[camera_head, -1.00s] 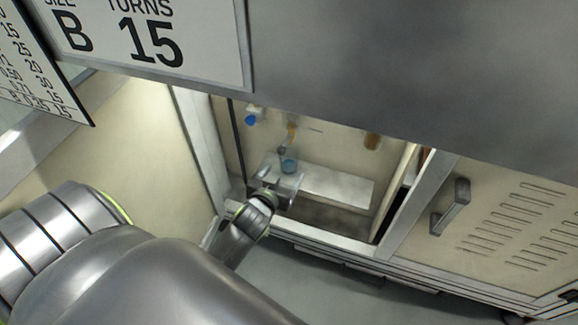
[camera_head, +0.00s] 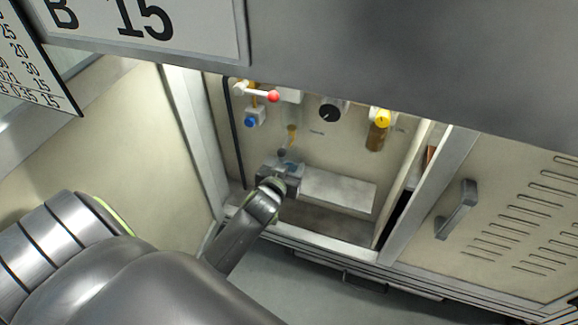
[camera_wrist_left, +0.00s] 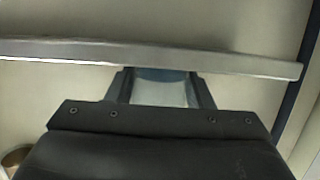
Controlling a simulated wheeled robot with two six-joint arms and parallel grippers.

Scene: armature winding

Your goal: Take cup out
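The cup (camera_wrist_left: 161,91) shows in the left wrist view between my gripper's two fingers, pale with a blue band at its top. In the head view only a small bluish part of the cup (camera_head: 291,167) shows past my gripper. My left gripper (camera_head: 286,167) is inside the open cabinet bay, at the left end of a grey ledge. In the left wrist view the fingers (camera_wrist_left: 162,90) stand apart, one on each side of the cup. I cannot tell whether they press on it. My right gripper is not in view.
The grey ledge (camera_head: 338,190) extends right of my gripper. On the bay's back panel are a red-tipped lever (camera_head: 272,96), a black dial (camera_head: 330,110), and a yellow-topped amber bowl (camera_head: 378,130). The bay's left post (camera_head: 193,140) and front sill (camera_head: 322,239) border my arm. A handled door (camera_head: 458,208) is at right.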

